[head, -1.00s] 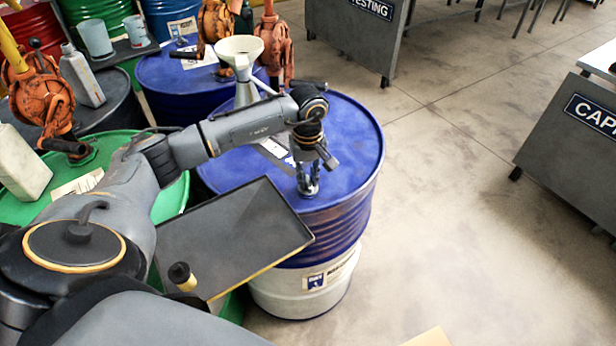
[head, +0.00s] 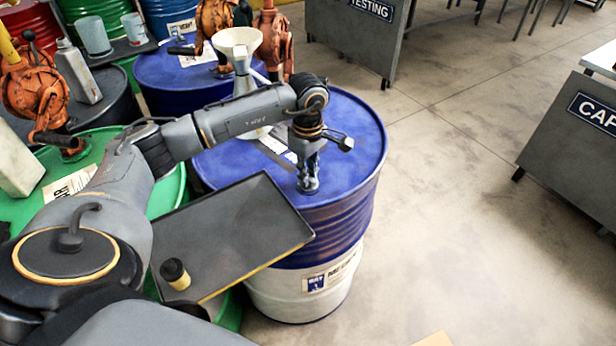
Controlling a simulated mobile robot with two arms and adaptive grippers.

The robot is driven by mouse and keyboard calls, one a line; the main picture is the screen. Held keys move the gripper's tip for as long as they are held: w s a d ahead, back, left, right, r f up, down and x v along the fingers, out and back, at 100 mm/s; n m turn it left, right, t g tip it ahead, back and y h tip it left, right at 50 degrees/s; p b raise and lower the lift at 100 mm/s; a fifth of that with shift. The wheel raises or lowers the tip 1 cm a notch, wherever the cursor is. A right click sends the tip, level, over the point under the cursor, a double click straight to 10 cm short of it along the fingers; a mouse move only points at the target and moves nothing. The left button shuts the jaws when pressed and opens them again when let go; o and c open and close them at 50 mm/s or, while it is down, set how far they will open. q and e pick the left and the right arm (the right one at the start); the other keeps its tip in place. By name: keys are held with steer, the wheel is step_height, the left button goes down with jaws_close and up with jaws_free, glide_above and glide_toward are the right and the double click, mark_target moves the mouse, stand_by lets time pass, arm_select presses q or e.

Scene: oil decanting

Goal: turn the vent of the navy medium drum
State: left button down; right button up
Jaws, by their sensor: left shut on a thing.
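The navy drum (head: 352,150) stands in the middle of the head view, blue above and pale around its lower part, with a label low on its side. My left gripper (head: 308,184) points down at the near part of the drum's lid. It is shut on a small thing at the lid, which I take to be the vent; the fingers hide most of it. My right gripper is not in view.
A dark tray (head: 225,245) with a small black-and-yellow item (head: 175,273) lies in front of the drum. A funnel (head: 238,45) and orange pumps (head: 272,40) stand behind. A green drum (head: 165,190) is at left.

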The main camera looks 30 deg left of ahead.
arm_select(q)
steer(key=n+b, duration=0.2)
steer(key=n, duration=0.3)
steer(key=shift+n, duration=0.3)
steer(key=n+b, duration=0.1)
steer(key=n, duration=0.4)
steer(key=shift+n, duration=0.4)
steer(key=c, duration=1.3)
jaws_free()
step_height(320, 180, up, 12)
steer(key=shift+r, duration=0.1)
steer(key=shift+s, duration=0.1)
